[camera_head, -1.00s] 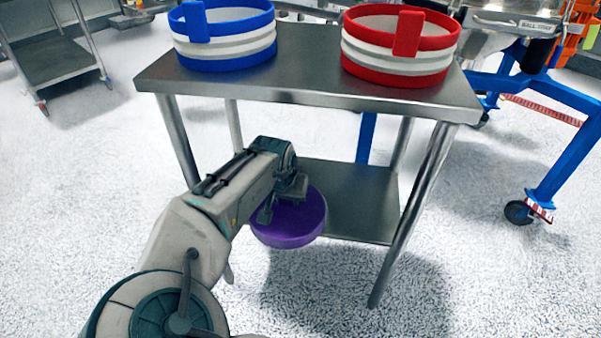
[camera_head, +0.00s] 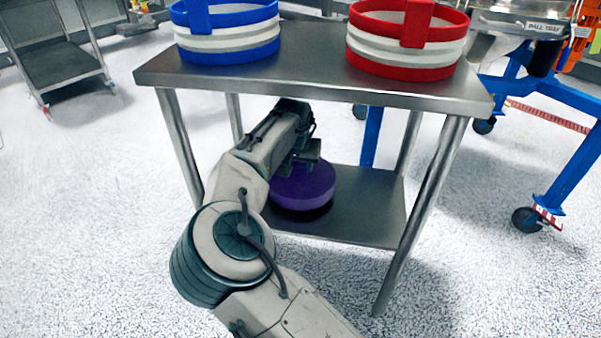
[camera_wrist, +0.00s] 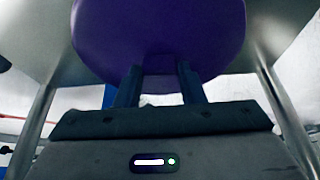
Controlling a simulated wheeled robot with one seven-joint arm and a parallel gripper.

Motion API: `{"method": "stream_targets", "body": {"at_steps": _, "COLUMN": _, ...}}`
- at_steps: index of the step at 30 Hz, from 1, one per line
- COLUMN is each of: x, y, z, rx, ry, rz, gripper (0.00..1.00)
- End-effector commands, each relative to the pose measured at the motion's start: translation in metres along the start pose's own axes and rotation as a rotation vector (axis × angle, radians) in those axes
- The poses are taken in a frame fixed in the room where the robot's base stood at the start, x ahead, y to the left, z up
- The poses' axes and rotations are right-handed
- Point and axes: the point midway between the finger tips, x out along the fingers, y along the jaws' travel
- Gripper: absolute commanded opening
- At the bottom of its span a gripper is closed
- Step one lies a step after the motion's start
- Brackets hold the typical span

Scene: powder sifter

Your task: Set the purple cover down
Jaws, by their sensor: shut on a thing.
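The purple cover (camera_head: 303,188) is a round disc between the table's legs, over the left part of the lower shelf (camera_head: 365,215). I cannot tell whether it touches the shelf. My gripper (camera_head: 303,165) is at its upper edge, mostly hidden by my arm in the head view. In the wrist view, the cover (camera_wrist: 160,35) fills the top middle, and my gripper's two fingers (camera_wrist: 160,85) meet its edge and are shut on it.
The steel table's top (camera_head: 310,72) is above my arm. A blue ring (camera_head: 226,32) and a red ring (camera_head: 405,42) stand on it. A blue wheeled frame (camera_head: 555,150) is at right. The lower shelf's right part is clear.

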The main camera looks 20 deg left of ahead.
Motion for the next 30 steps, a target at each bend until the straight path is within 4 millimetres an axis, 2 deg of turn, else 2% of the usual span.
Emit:
{"method": "stream_targets", "body": {"at_steps": 1, "x": 0.0139, "y": -0.0006, "z": 0.0065, "rx": -0.002, "ry": -0.001, "rz": 0.002, "gripper": 0.0}}
{"method": "stream_targets", "body": {"at_steps": 3, "x": 0.021, "y": -0.0007, "z": 0.0095, "rx": -0.001, "ry": -0.001, "rz": 0.001, "gripper": 0.0}}
{"method": "stream_targets", "body": {"at_steps": 15, "x": 0.0233, "y": -0.0009, "z": 0.0107, "rx": -0.002, "ry": -0.001, "rz": 0.0, "gripper": 0.0}}
{"method": "stream_targets", "body": {"at_steps": 16, "x": 0.0238, "y": -0.001, "z": 0.0109, "rx": -0.002, "ry": -0.001, "rz": 0.0, "gripper": 0.38}}
{"method": "stream_targets", "body": {"at_steps": 18, "x": 0.0235, "y": -0.0009, "z": 0.0107, "rx": -0.002, "ry": 0.0, "rz": 0.0, "gripper": 0.57}}
{"method": "stream_targets", "body": {"at_steps": 26, "x": 0.0232, "y": -0.0006, "z": 0.0104, "rx": -0.001, "ry": 0.0, "rz": 0.0, "gripper": 0.57}}
{"method": "stream_targets", "body": {"at_steps": 30, "x": 0.0143, "y": -0.0009, "z": 0.0083, "rx": -0.001, "ry": 0.001, "rz": -0.001, "gripper": 0.57}}
